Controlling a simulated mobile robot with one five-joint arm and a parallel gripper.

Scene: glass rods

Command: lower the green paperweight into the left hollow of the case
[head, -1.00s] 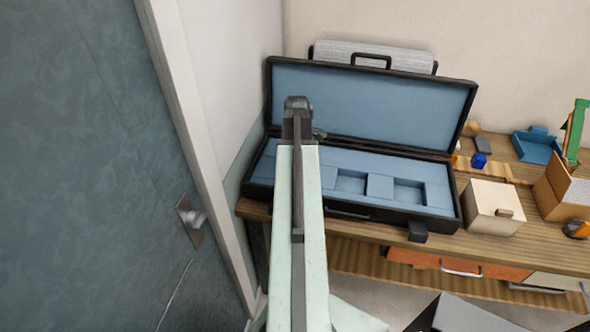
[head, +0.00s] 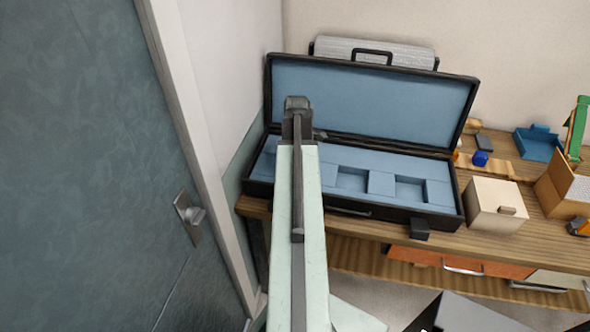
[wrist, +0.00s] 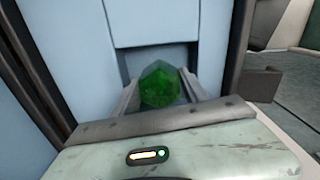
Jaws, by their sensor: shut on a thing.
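The black case (head: 385,214) stands open on the bench with blue lining. In the head view two square hollows show in its middle and right parts; its left part is mostly hidden behind my arm. In the wrist view the green paperweight (wrist: 160,88), a dark faceted glass lump, is held between the two fingers of my gripper (wrist: 160,82). Behind it a darker blue recess (wrist: 158,59) shows in the lining. The paperweight overlaps this recess's near edge in the picture; its height above the lining I cannot tell. My fingers are hidden in the head view.
The raised case lid (head: 375,100) stands behind my arm. The door (head: 75,160) and wall are close on the left. A cream box (head: 493,205) stands right of the case. A blue tray (head: 537,146) and small items lie farther right on the bench.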

